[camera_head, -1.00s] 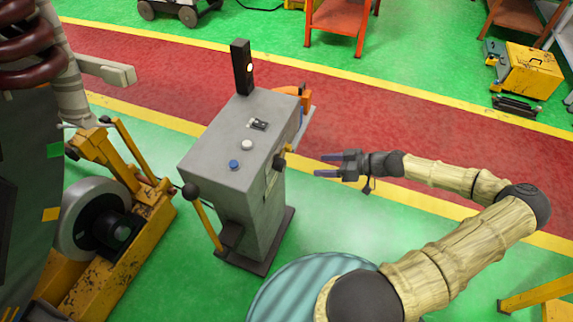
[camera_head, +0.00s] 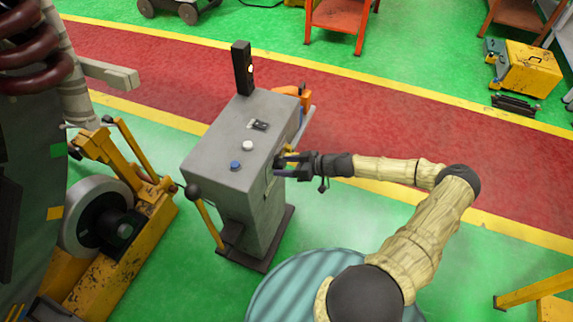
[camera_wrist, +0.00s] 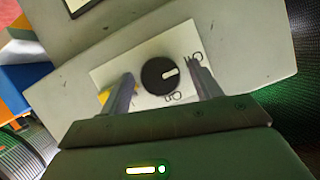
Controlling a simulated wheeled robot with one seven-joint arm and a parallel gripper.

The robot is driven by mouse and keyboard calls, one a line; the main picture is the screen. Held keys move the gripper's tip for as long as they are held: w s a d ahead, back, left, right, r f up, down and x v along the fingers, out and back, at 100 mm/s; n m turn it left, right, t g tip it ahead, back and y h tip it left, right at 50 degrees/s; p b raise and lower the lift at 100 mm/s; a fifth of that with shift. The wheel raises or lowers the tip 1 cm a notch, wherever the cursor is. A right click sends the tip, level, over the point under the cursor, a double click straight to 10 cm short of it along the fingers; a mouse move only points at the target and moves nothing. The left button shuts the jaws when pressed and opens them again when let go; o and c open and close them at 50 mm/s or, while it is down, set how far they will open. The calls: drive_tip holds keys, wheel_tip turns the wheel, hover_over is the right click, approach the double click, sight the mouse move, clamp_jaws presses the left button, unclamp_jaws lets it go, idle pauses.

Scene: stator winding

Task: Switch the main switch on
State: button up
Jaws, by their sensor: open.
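The main switch is a round black knob (camera_wrist: 160,76) with a white pointer mark, on a white label plate (camera_wrist: 140,57) in the wrist view. The pointer faces right, towards a label partly hidden by the right finger. An "On" label (camera_wrist: 172,97) is below the knob. My gripper (camera_head: 279,166) is at the right side of the grey control cabinet (camera_head: 215,150). In the wrist view its open fingers (camera_wrist: 162,68) straddle the knob, one on each side, with gaps showing. Whether they reach knob depth is unclear. The head view does not show the knob clearly.
The cabinet top has a blue button (camera_head: 235,165), a white button (camera_head: 247,146) and a black post (camera_head: 242,68). A lever with a black knob (camera_head: 192,191) stands at its front left. Yellow machinery (camera_head: 120,240) is further left.

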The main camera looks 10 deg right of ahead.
drive_tip(key=shift+c, duration=0.2)
drive_tip(key=c, duration=0.9)
